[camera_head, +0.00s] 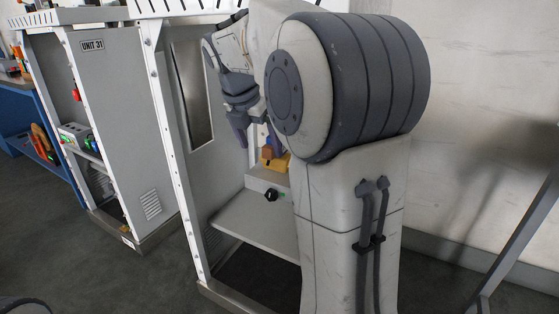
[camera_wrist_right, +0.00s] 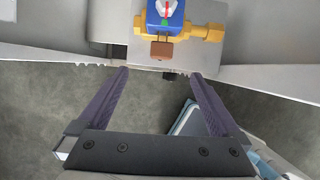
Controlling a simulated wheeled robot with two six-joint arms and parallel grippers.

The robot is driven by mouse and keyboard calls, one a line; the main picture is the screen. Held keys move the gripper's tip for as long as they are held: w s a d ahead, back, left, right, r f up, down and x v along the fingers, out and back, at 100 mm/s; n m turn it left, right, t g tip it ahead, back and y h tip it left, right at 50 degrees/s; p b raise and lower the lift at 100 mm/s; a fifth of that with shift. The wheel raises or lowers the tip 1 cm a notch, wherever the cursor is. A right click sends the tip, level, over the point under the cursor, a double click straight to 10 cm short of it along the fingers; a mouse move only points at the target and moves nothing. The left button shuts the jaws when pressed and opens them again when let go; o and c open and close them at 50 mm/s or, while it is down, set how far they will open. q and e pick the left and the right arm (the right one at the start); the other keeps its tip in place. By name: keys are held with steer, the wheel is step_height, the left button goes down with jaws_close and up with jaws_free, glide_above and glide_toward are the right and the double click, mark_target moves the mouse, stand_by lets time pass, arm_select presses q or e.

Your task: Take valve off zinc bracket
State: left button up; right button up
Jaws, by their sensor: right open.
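The valve (camera_wrist_right: 181,30) has a yellow body with a side stub, a blue top with a white and red knob, and a brown block on its near side. It sits on a pale grey metal bracket (camera_wrist_right: 147,50) at the top of the right wrist view. In the head view the yellow valve body (camera_head: 279,162) is partly hidden behind my right arm. My right gripper (camera_wrist_right: 160,73) is open and empty, its two purple fingers pointing toward the valve, apart from it. It also shows in the head view (camera_head: 241,138), above and left of the valve. My left gripper is not in view.
A grey box with a black knob (camera_head: 271,195) sits below the valve, above a bare grey shelf (camera_head: 255,222). White frame posts (camera_head: 176,150) stand left of it. The UNIT 31 cabinet (camera_head: 112,100) and a blue bench (camera_head: 40,135) are further left.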

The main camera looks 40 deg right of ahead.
steer(key=w+d, duration=0.1)
steer(key=d, duration=0.1)
steer(key=w+d, duration=0.1)
steer(key=d, duration=0.1)
steer(key=w+d, duration=0.1)
steer(key=d, duration=0.1)
steer(key=shift+d+f+b, duration=0.1)
steer(key=shift+d+b, duration=0.2)
steer(key=shift+d, duration=0.05)
steer(key=b+x, duration=0.2)
steer(key=x, duration=0.2)
steer(key=shift+a+f, duration=0.1)
steer(key=shift+f, duration=0.35)
steer(key=shift+r, duration=0.1)
jaws_close()
